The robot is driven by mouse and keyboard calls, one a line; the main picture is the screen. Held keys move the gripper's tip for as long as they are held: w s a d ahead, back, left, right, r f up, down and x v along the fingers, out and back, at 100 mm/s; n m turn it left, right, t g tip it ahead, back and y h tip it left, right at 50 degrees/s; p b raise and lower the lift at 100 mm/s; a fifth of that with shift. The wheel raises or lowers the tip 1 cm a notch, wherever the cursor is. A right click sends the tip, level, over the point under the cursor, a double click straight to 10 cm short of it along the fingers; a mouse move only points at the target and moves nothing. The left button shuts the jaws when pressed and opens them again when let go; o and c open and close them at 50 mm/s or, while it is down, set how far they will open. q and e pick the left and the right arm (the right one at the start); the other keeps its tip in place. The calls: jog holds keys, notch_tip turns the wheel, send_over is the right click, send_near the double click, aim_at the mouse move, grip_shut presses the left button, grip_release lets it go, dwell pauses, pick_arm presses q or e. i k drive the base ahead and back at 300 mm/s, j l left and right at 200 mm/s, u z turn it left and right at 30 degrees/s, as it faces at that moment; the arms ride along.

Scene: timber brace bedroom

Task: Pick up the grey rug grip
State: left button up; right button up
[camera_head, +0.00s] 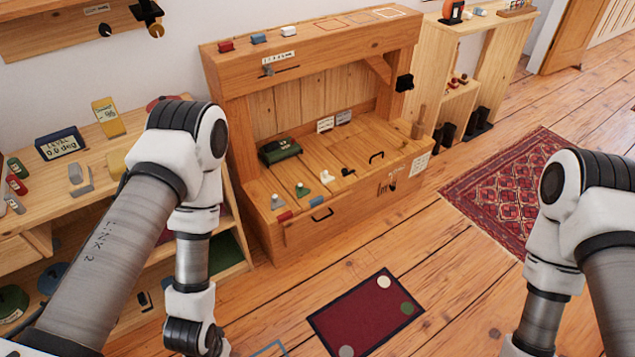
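A small dark red mat (365,315) with a dark border lies on the plank floor at the bottom centre. A grey round disc (346,351), which looks like the grey rug grip, sits at its near left corner, close to the bottom edge of the picture. A cream disc (383,282) sits at the mat's far corner and a green disc (407,307) at its right corner. My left arm comes down left of the mat and my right arm comes down right of it. Both grippers are below the picture's edge, so their fingers are hidden.
A wooden bench unit (255,205) with small objects stands behind the mat. A wooden shelf (85,215) with several items stands at the left. A patterned red rug (490,195) lies at the right. The floor (440,270) around the mat is mostly clear.

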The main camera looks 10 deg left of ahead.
aim_at(276, 204)
jog(key=z, duration=0.75)
jog(key=i+z, duration=0.25)
jog(key=i, duration=2.1)
jog(key=i+u, duration=0.4)
jog(key=i+l+u, duration=0.2)
jog(key=u, duration=0.25)
jog(key=i+l+u, duration=0.9)
jog(key=l+u, duration=0.35)
jog(key=i+j+u, duration=0.1)
jog(key=u, duration=0.3)
jog(key=i+j+u, duration=0.1)
jog(key=u, duration=0.35)
jog(key=i+j+u, duration=0.15)
jog(key=u, duration=0.25)
jog(key=i+u, duration=0.1)
jog(key=u, duration=0.3)
